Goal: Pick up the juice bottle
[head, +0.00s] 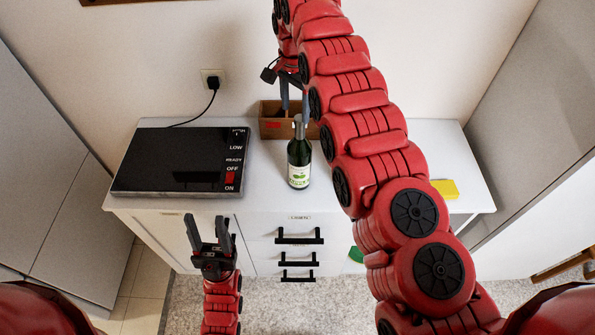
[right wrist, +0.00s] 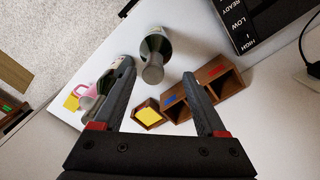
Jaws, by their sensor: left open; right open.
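A dark green bottle (head: 299,165) with a white and green label stands upright on the white cabinet top, near its middle. In the right wrist view the bottle (right wrist: 154,50) shows from above, beyond the fingertips and between their lines. My right gripper (head: 294,112) is open and empty, above and behind the bottle, in front of the wooden box; its open fingers also show in the right wrist view (right wrist: 154,78). I cannot tell whether they touch the bottle's top. My left gripper (head: 210,232) is open and empty, low in front of the cabinet.
A wooden compartment box (head: 271,122) stands behind the bottle. A black hotplate (head: 180,160) lies to the left. A yellow item (head: 445,188) lies at right. A pink item (right wrist: 86,91) and another bottle-like item (right wrist: 88,103) are partly hidden behind a finger.

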